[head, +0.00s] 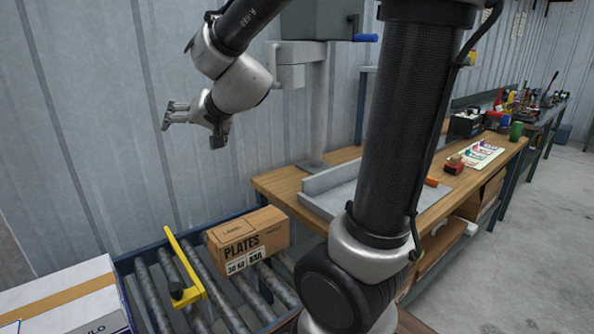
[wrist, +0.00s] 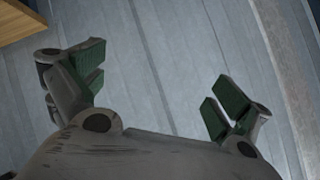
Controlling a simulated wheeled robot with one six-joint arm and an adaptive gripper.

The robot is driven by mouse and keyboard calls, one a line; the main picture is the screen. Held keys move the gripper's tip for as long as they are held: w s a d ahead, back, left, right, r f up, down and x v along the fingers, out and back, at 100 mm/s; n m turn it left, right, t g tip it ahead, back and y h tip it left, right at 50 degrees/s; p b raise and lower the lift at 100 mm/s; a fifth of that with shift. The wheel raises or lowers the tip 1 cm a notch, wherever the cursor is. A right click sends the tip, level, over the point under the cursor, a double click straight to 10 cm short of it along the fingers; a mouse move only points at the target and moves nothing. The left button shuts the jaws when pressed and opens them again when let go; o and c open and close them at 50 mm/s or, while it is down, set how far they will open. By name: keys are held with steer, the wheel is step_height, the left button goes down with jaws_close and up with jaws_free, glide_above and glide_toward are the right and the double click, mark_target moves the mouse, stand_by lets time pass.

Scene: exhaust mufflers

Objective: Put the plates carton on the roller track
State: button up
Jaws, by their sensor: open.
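The plates carton (head: 248,238) is a brown cardboard box marked PLATES. In the head view it sits on the roller track (head: 206,280), on the grey rollers beside the wooden bench. My gripper (head: 168,115) is raised in the air, up and to the left of the carton and well apart from it. In the wrist view my gripper (wrist: 160,92) has its green-padded fingers spread wide, with nothing between them. The carton does not show in the wrist view.
A yellow bar (head: 186,265) with a black knob crosses the track left of the carton. A white carton (head: 70,300) is at lower left. A wooden bench (head: 285,185) with a grey tray (head: 335,190) stands right of the track. A corrugated wall (head: 110,120) is behind.

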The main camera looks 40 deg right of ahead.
steer(key=s+d+f+n+g+h, duration=0.1)
steer(key=s+d, duration=0.4)
steer(key=s, duration=0.8)
steer(key=s+d+f+n+g+h, duration=0.1)
steer(key=s+d+n+g, duration=0.3)
steer(key=s, duration=1)
steer(key=shift+d+f+g+h, duration=0.4)
steer(key=shift+d+f+g, duration=0.4)
steer(key=shift+d+g, duration=0.25)
